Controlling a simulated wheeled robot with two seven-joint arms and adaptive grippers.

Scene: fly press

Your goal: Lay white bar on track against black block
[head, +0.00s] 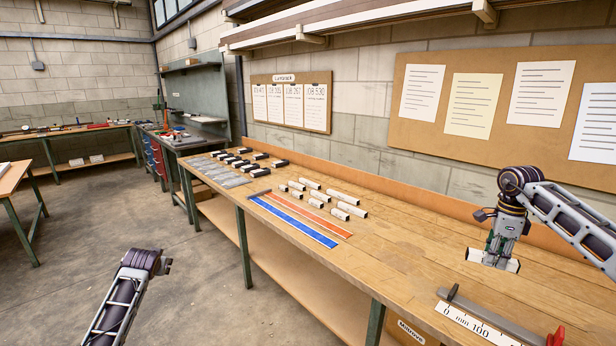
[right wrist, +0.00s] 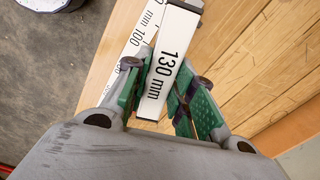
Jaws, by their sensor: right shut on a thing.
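My right gripper (head: 493,256) is shut on a white bar (head: 497,264) above the bench's right part. In the right wrist view the white bar (right wrist: 170,62) reads "130 mm", has dark ends and lies between the fingers (right wrist: 163,95). Below and left of it in the head view is a ruler track (head: 475,322) with a grey rail (head: 500,316) and a small dark upright piece (head: 453,292) at its left end. Farther left, orange (head: 300,214) and blue (head: 292,220) strips lie with a dark block (head: 259,193) at their far end. My left gripper is out of view.
Several short white bars (head: 340,213) and black-and-white blocks (head: 240,160) stand farther along the bench (head: 400,240). A red part (head: 556,337) sits at the rail's right end. Bare wood lies between the strips and the ruler. A board with papers (head: 480,105) hangs behind.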

